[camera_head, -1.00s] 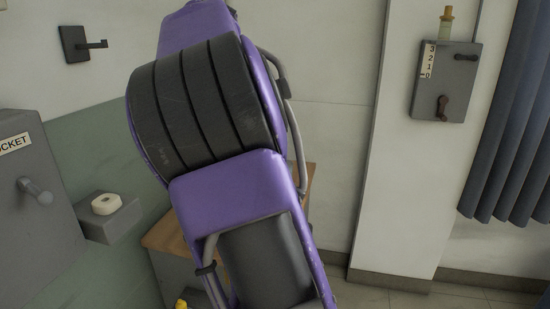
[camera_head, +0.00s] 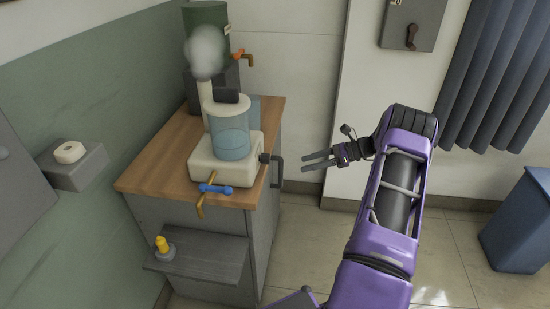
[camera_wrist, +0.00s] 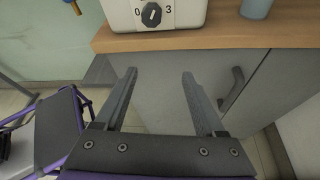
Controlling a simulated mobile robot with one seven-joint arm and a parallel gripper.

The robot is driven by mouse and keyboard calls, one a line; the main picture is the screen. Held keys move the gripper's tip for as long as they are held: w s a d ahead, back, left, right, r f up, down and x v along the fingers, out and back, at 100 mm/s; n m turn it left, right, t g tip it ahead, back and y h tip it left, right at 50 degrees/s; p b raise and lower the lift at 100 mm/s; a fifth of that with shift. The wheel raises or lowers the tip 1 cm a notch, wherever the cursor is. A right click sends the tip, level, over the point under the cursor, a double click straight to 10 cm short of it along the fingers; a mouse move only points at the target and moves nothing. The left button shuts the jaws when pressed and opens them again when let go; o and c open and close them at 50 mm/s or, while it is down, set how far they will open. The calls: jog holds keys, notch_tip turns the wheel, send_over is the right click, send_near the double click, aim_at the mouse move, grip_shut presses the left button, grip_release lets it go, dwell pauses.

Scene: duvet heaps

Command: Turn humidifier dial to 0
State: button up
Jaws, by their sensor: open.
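The humidifier (camera_head: 222,160) stands on the wooden cabinet top, with a white base and a clear blue tank; a pale puff of mist hangs above it. Its dark dial (camera_wrist: 152,14) shows at the top of the wrist view, on the white front face, with 0 on its left and 3 on its right. The pale mark on the dial points roughly upward. In the head view the dial (camera_head: 264,158) is at the base's right side. My gripper (camera_head: 318,160) is open and empty, right of the cabinet and apart from the dial, fingers toward it. The fingers also show in the wrist view (camera_wrist: 159,73).
The wooden top's edge (camera_wrist: 215,41) and the cabinet handle (camera_head: 278,171) lie near my gripper. A blue-handled brass tap (camera_head: 215,189) sits at the humidifier's front. A low shelf (camera_head: 205,260) juts from the cabinet. A blue bin (camera_head: 520,225) stands at right. The floor between is clear.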

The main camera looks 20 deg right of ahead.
aim_at(265, 159)
jog(key=s+d+r+m+t+y, duration=0.1)
jog(key=s+d+m+t+y, duration=0.2)
jog(key=s+t, duration=0.15)
jog(key=f+p+x, duration=0.1)
jog(key=x, duration=1.5)
jog(key=shift+a+r, duration=0.2)
jog(key=shift+a, duration=0.25)
jog(key=shift+g, duration=0.25)
grip_shut()
